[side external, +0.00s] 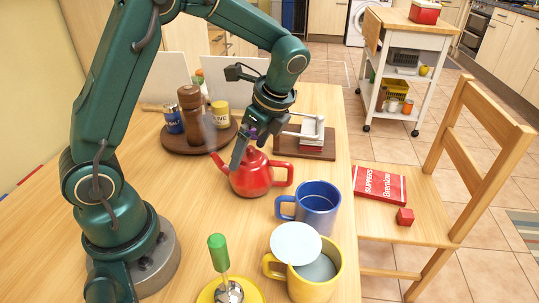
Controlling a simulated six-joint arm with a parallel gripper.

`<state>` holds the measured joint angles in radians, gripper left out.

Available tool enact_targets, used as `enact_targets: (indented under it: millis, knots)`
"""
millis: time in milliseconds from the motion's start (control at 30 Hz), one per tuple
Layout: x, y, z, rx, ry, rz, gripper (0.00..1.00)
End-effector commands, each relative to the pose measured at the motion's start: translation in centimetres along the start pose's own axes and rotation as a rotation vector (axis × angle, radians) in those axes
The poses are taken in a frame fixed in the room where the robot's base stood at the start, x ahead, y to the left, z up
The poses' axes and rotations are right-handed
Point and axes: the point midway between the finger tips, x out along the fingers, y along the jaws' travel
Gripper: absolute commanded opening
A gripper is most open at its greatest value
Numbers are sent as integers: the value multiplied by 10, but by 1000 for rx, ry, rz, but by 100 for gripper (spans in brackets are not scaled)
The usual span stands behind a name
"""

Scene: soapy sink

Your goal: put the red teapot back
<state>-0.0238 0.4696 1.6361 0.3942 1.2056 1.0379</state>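The red teapot (258,177) stands upright on the wooden table, its spout to the left and its handle to the right. A faint wisp of steam seems to rise near its spout. My gripper (247,147) points down at the top of the teapot, with one dark finger in front of the lid area. A small purple piece (252,132) shows between the gripper parts; I cannot tell if it is the lid knob. The far finger is mostly hidden, so I cannot tell whether the gripper grips anything.
A round brown tray (220,139) with a brown mill and shakers stands behind left. A dark board (301,152) with a white rack is behind right. A blue mug (317,208), a yellow mug (318,289) and a yellow dish (245,291) stand in front.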

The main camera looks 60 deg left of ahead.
Motion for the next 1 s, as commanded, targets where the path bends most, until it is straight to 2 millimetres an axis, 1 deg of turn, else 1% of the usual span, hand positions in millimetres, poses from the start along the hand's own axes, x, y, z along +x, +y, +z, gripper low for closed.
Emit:
enact_targets:
  millis: [67,167,267,400,700,833,1000]
  knots:
    - [-2,0,1,-1,1,-2,100]
    - [-12,-1,1,-1,2,-5,100]
    - [-28,-1,0,-1,4,-7,100]
    - [-56,-1,0,0,4,-9,100]
    - [-100,-1,0,0,3,-4,100]
    - [-112,-1,0,0,1,-3,100]
    - [-120,0,1,0,1,-1,100]
